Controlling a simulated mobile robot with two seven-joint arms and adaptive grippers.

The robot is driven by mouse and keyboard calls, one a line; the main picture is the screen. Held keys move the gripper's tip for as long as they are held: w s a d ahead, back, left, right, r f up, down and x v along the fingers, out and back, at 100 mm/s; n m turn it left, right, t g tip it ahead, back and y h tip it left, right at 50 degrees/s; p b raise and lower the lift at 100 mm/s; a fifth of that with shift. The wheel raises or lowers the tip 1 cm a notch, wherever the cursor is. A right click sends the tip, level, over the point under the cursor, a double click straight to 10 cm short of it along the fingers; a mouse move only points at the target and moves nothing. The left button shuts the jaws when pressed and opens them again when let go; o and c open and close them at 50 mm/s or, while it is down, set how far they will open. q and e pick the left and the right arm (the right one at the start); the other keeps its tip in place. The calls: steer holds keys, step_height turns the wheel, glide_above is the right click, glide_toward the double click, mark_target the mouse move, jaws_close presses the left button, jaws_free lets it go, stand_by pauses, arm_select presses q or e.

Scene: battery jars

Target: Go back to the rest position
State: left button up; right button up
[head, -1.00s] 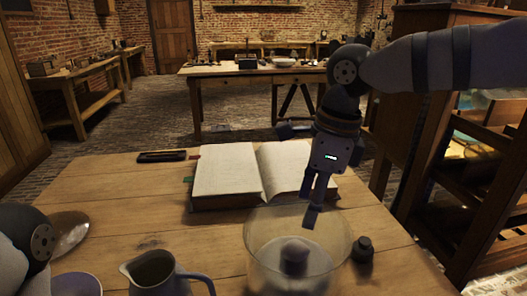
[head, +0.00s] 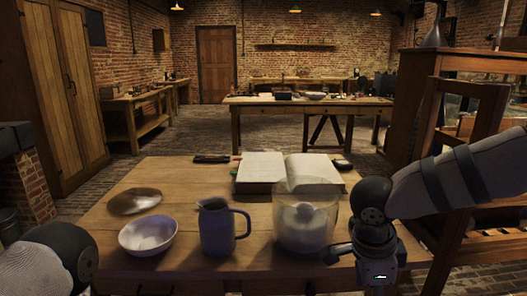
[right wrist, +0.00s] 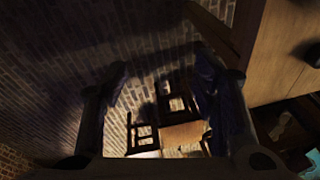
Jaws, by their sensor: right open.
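My right gripper (head: 368,262) is at the right front corner of the table, just right of the glass jar, and holds nothing that I can see. In the right wrist view its two fingers (right wrist: 162,85) stand apart with nothing between them. The clear glass jar (head: 318,237) stands upright on the table with a pale, rounded thing (head: 304,214) inside. Part of my left arm shows at the bottom left of the head view; its gripper is out of the picture.
A blue-grey jug (head: 217,230), a white bowl (head: 148,234) and a brown dish (head: 134,202) stand left of the jar on the wooden table (head: 185,190). An open book (head: 262,170) lies behind. A wooden frame (head: 440,125) stands to the right.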

steer(key=s+d+f+n+t+h, duration=0.1)
steer(key=s+d+f+n, duration=0.1)
steer(key=s+f+n, duration=0.5)
steer(key=s+d+f+n+t, duration=0.1)
steer(key=s+d+f+n, duration=0.15)
steer(key=f, duration=0.85)
steer(key=s+a+f+n+g+y, duration=0.1)
steer(key=s+n, duration=0.4)
steer(key=s, duration=0.7)
steer(key=s+a+f+n+g+y, duration=0.1)
steer(key=s+f+n+g+y, duration=0.1)
steer(key=s, duration=1.1)
steer(key=f+n+g, duration=0.1)
steer(key=n+g, duration=0.1)
steer(key=shift+n+g, duration=0.3)
steer(key=shift+n, duration=0.05)
